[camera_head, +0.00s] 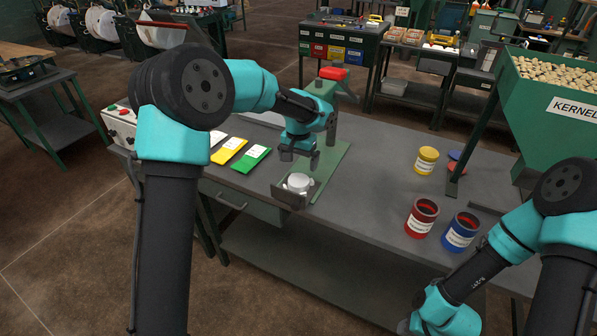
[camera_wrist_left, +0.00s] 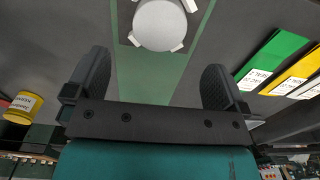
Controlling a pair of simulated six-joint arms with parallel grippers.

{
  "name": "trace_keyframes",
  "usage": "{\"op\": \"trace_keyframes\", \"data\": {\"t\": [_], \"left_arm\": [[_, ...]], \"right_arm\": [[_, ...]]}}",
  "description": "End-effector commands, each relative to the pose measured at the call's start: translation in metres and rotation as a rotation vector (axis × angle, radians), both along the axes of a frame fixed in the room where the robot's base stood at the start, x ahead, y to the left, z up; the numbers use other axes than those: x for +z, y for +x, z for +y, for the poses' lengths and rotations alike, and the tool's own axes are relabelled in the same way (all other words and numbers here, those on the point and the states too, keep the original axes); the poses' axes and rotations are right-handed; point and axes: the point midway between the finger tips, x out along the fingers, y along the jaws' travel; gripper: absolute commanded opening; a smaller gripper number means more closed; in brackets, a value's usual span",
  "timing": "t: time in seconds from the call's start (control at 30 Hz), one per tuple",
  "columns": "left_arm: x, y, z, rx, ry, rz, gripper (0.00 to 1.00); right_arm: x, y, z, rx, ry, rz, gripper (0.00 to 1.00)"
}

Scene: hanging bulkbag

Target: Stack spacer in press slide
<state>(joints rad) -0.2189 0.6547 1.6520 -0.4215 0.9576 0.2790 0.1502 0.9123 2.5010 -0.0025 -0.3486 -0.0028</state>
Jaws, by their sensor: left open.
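A white round piece (camera_head: 299,183), which may be the spacer or a stack topped by it, sits in the grey slide tray (camera_head: 291,199) at the front of the green press base (camera_head: 332,170). In the left wrist view the white disc (camera_wrist_left: 160,25) lies ahead of the fingers, with small white blocks around its edge. My left gripper (camera_head: 300,158) is open and empty, just behind and above the tray; its spread fingers (camera_wrist_left: 157,80) show nothing between them but the green base below. My right arm enters at the lower right, its fingers out of view.
Green (camera_head: 251,158) and yellow (camera_head: 229,150) cards lie left of the press. Yellow (camera_head: 427,160), red (camera_head: 421,217) and blue (camera_head: 461,231) cans stand on the right, near the kernel hopper (camera_head: 550,105). The grey tabletop between press and cans is clear.

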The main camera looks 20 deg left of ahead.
Motion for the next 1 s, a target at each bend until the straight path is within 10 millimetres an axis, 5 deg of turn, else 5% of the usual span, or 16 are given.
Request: {"op": "trace_keyframes", "data": {"t": [0.3, 1.0], "left_arm": [[0.034, 0.000, 0.000, 0.000, 0.000, -0.001, 1.00], [0.027, -0.004, 0.007, 0.003, -0.020, -0.021, 1.00]], "right_arm": [[0.000, 0.000, 0.000, 0.000, 0.000, 0.000, 0.43], [0.000, 0.000, 0.000, 0.000, 0.000, 0.000, 0.43]]}}
